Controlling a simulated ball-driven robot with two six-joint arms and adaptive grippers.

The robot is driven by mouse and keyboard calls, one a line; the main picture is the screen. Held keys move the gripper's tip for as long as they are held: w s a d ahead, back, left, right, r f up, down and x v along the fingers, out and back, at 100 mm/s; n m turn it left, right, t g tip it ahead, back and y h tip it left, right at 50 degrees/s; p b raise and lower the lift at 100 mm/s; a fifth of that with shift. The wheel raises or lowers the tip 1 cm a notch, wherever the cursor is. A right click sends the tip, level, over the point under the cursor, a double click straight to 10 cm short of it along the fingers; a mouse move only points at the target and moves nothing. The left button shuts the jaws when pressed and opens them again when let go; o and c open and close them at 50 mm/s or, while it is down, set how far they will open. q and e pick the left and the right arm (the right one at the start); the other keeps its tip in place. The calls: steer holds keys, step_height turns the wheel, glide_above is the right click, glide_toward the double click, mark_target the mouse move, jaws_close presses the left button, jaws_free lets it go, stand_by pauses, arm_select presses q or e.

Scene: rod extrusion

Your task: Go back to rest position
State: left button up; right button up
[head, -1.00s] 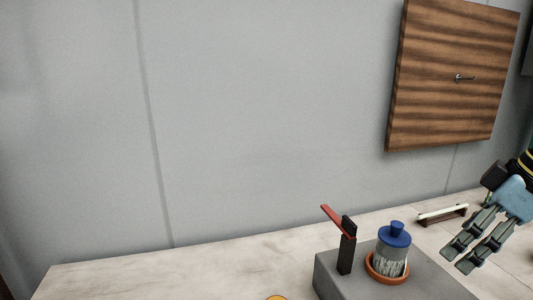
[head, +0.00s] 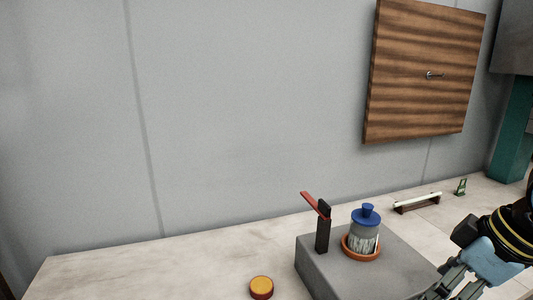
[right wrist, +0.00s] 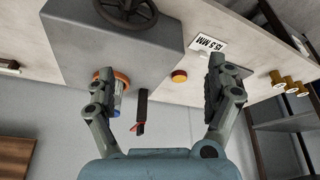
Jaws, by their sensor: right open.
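My right gripper (head: 458,284) is at the lower right of the head view, in front of the grey block (head: 312,272). In the right wrist view the fingers of my right gripper (right wrist: 160,85) are spread wide with nothing held between them. A grey jar with a blue lid (head: 366,228) stands in an orange ring (head: 348,250) on the block. A black post with a red lever (head: 316,206) stands beside it. In the right wrist view one finger partly hides the jar. My left gripper is out of view.
A round orange button (head: 261,287) sits on the pale counter (head: 150,272) left of the block. A white rod on a dark stand (head: 416,203) and a small green object (head: 460,187) are farther back. The right wrist view shows a dark wheel (right wrist: 128,10), a "15.5 MM" label (right wrist: 207,43) and several gold cylinders (right wrist: 290,84).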

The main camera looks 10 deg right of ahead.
steer(key=s+a+f+m+h, duration=0.4)
steer(key=s+a, duration=0.3)
steer(key=s, duration=0.4)
step_height(320, 180, down, 32)
steer(key=s+d+m+g+y+b, duration=0.1)
steer(key=s+d+g+b, duration=0.15)
steer(key=b, duration=0.45)
arm_select(q)
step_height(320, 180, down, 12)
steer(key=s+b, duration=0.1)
steer(key=b, duration=0.4)
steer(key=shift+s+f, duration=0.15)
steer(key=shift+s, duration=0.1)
arm_select(e)
steer(key=s+d+f, duration=0.1)
steer(key=s+f, duration=1.7)
steer(key=f, duration=0.4)
steer(key=shift+s+d+m, duration=0.15)
steer(key=shift+d+m, duration=0.1)
steer(key=shift+m, duration=0.05)
steer(key=shift+f+g, duration=0.1)
steer(key=shift+g, duration=0.25)
